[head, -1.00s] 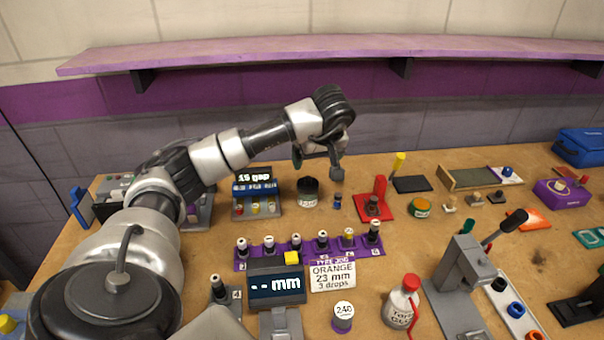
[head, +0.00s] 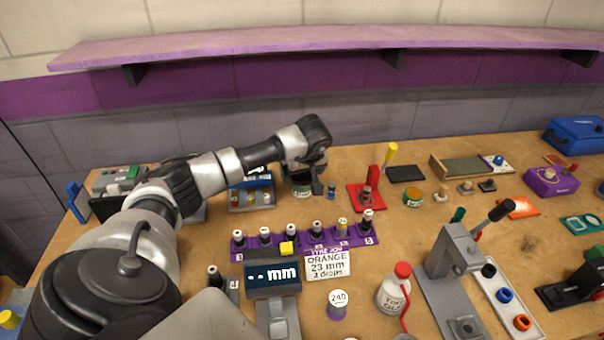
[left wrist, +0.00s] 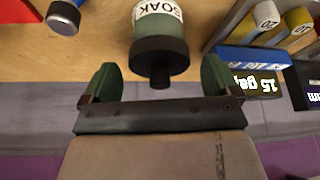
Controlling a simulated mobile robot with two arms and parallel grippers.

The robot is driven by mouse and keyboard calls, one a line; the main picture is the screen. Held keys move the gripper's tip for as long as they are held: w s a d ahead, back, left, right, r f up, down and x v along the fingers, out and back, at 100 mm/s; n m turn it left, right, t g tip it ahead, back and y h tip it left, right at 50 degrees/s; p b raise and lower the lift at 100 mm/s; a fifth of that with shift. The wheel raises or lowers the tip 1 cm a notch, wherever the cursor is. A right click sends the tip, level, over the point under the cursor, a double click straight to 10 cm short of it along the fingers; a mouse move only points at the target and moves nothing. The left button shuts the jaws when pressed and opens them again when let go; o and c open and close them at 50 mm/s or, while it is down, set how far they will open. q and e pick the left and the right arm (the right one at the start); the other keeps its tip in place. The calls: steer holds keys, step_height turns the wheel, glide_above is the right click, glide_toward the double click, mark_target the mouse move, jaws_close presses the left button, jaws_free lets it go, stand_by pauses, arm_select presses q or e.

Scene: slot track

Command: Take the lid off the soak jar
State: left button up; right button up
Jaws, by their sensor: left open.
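The soak jar (left wrist: 160,22) is green with a white SOAK label and shows at the top middle of the left wrist view. Its black lid (left wrist: 158,52) with a small knob is on it. In the head view the jar (head: 302,191) stands at the back of the bench, its top mostly hidden by my gripper. My left gripper (head: 302,174) is open at the jar's top. In the left wrist view its green-padded fingers (left wrist: 160,80) are on either side of the lid's knob, with gaps. My right gripper is not in view.
A small blue-topped bottle (head: 331,191) stands close right of the jar. A red stand (head: 366,196) is farther right. A purple rack (head: 305,243) of bottles lies in front. A shelf (head: 390,42) runs above.

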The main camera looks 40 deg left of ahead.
arm_select(q)
steer(key=c, duration=0.9)
steer(key=shift+o, duration=0.2)
steer(key=shift+r, duration=0.1)
